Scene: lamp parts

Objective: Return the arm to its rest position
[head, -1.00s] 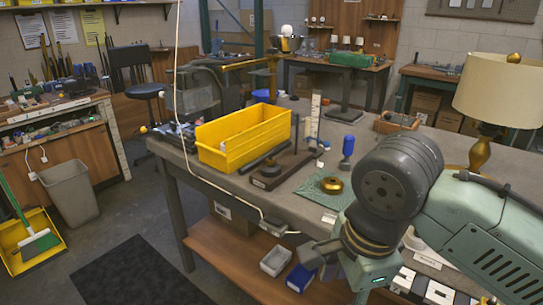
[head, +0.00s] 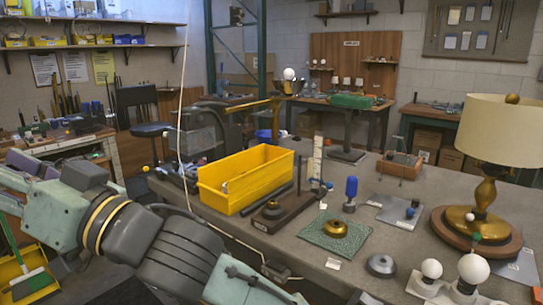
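My arm crosses the lower left of the head view, its green and dark grey links lying over the near left part of the scene. My gripper does not show in the view; the far end of the arm runs out at the left edge. A table lamp with a cream shade (head: 503,130) and a brass stem (head: 485,192) stands upright on a round wooden base (head: 476,240) at the right of the grey workbench (head: 385,245). The shade sits at the top of the stem. The arm appears apart from the lamp.
A yellow bin (head: 243,180) stands at the bench's back left. White bulbs (head: 432,268) stand at the front right. A blue-handled tool (head: 351,188) stands mid-bench.

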